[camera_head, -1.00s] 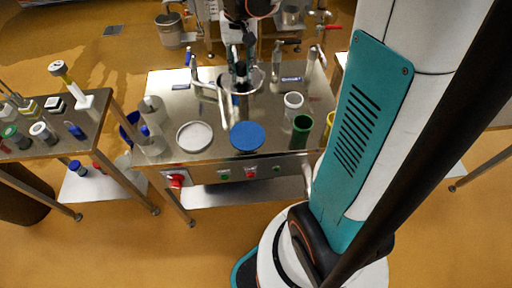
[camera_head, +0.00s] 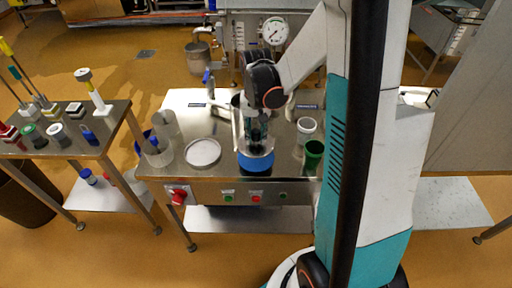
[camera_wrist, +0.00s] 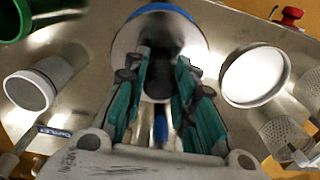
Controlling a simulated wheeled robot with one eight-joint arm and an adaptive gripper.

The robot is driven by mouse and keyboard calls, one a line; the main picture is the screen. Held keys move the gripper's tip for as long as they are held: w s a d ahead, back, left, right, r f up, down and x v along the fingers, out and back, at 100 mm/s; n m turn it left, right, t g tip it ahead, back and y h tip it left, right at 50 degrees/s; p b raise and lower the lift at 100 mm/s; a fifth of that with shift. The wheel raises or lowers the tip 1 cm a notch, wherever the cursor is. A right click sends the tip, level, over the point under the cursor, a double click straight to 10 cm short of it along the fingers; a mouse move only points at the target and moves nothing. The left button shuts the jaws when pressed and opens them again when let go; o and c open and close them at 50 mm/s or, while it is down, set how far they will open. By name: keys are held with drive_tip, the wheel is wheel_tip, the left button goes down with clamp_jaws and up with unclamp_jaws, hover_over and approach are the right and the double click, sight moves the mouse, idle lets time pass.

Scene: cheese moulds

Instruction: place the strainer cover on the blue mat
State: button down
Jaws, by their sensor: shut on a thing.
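My gripper (camera_head: 257,138) points down over the blue mat (camera_head: 256,168) near the front of the steel table. In the wrist view my green-padded fingers (camera_wrist: 160,90) are shut on the strainer cover (camera_wrist: 190,38), a round, shiny metal disc. The part they grip is dark and mostly hidden between them. The cover overlaps most of the mat, whose blue rim (camera_wrist: 163,9) shows beyond it. In the head view only a pale edge of the cover (camera_head: 246,160) shows under the gripper. I cannot tell whether it touches the mat.
A white round dish (camera_head: 203,152) lies left of the mat. A white strainer mould (camera_head: 306,129) and a green cup (camera_head: 313,154) stand to the right. Clear perforated moulds (camera_head: 158,152) stand at the table's left. A red knob (camera_head: 179,196) is on the front panel.

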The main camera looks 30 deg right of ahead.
sight(256, 143)
drive_tip(key=shift+f+b, duration=0.8)
drive_tip(key=shift+f, duration=1.7)
drive_tip(key=shift+f, duration=0.15)
drive_tip(key=c, duration=1.3)
unclamp_jaws()
wheel_tip(256, 143, up, 12)
drive_tip(key=p, duration=0.4)
drive_tip(key=shift+r, duration=0.2)
